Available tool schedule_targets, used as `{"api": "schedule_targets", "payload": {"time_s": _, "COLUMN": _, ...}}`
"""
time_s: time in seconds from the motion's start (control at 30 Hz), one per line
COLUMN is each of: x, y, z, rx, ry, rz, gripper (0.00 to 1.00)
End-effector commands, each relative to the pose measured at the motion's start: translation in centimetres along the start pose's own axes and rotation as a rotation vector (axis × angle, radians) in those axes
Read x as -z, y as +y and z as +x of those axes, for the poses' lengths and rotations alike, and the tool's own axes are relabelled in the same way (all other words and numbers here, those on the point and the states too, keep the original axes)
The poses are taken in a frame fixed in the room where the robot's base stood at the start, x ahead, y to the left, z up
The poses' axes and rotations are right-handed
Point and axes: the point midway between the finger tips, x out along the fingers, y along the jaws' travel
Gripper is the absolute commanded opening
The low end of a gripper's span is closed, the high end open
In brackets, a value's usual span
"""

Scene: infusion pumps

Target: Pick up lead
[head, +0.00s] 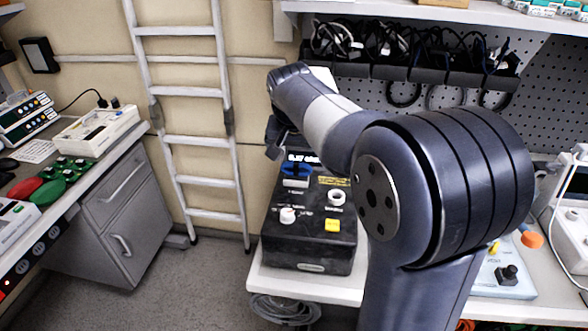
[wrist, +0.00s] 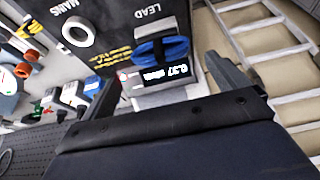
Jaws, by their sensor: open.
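The lead (wrist: 162,50) is a blue, rounded piece set at the spot labelled LEAD on a black box (head: 310,245). In the head view the lead (head: 296,169) shows as a small blue shape near the back of the box top. My gripper (head: 277,141) is above the back left of the box. In the wrist view my gripper (wrist: 155,75) has its two fingers apart, with the lead beyond and between them. The fingers appear empty and do not visibly touch it. A display reading 0.37 is beside the lead.
A ladder (head: 190,120) leans on the wall at left. A bench (head: 75,160) with devices stands far left. Cables hang on a rack behind.

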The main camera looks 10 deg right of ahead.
Motion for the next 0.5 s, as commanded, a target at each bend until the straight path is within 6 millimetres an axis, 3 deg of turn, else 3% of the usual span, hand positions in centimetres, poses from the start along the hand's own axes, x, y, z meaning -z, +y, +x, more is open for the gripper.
{"api": "schedule_targets", "payload": {"time_s": 0.5, "x": -0.5, "y": -0.4, "z": 5.6, "rx": 0.001, "ry": -0.001, "rz": 0.000, "gripper": 0.95}}
